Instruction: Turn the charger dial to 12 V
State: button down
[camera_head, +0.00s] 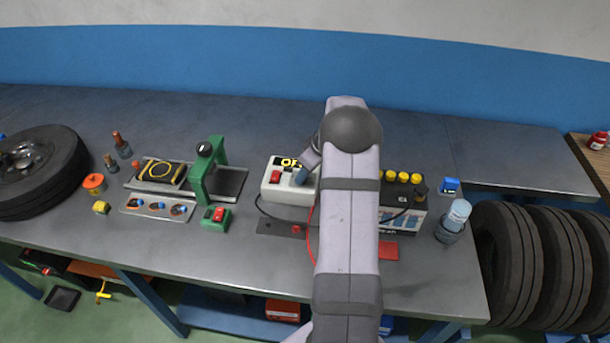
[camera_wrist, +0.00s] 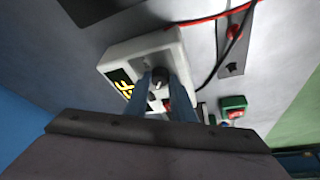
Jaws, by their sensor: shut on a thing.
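The charger (camera_head: 285,193) is a cream box on the bench with a red switch and a dark display with yellow lettering that seems to read OFF, partly covered by my arm. In the wrist view the charger (camera_wrist: 122,57) shows its top face, with the yellow lettering (camera_wrist: 122,86) at its left. The black dial (camera_wrist: 160,76) sits between my two blue fingers, which are shut on it. My gripper (camera_wrist: 160,84) also shows at the charger in the head view (camera_head: 302,176), where the dial is hidden. The dial's pointer setting cannot be read.
A black battery (camera_head: 400,222) with yellow caps stands right of my arm. A green press (camera_head: 205,170) and a tray (camera_head: 230,183) stand to the left. Red and black cables run by the charger. A bottle (camera_head: 456,216) stands near the right end.

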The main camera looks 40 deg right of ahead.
jog(key=shift+a+m+h+b, duration=0.1)
jog(key=shift+m+h+b, duration=0.45)
jog(key=shift+m, duration=0.55)
jog(key=m, duration=0.2)
jog(key=shift+a+r+m+h, duration=0.1)
jog(key=shift+a+m+h, duration=0.05)
jog(key=shift+m+h, duration=0.2)
jog(key=m+h+p, duration=0.1)
jog(key=m+p, duration=0.1)
jog(key=m, duration=0.1)
jog(key=shift+w+a+m+h, duration=0.15)
jog(key=shift+m+h, duration=0.45)
jog(key=shift+m, duration=0.75)
jog(key=shift+g, duration=0.3)
jog(key=c, duration=1.5)
grip_release()
jog(key=shift+c, duration=0.2)
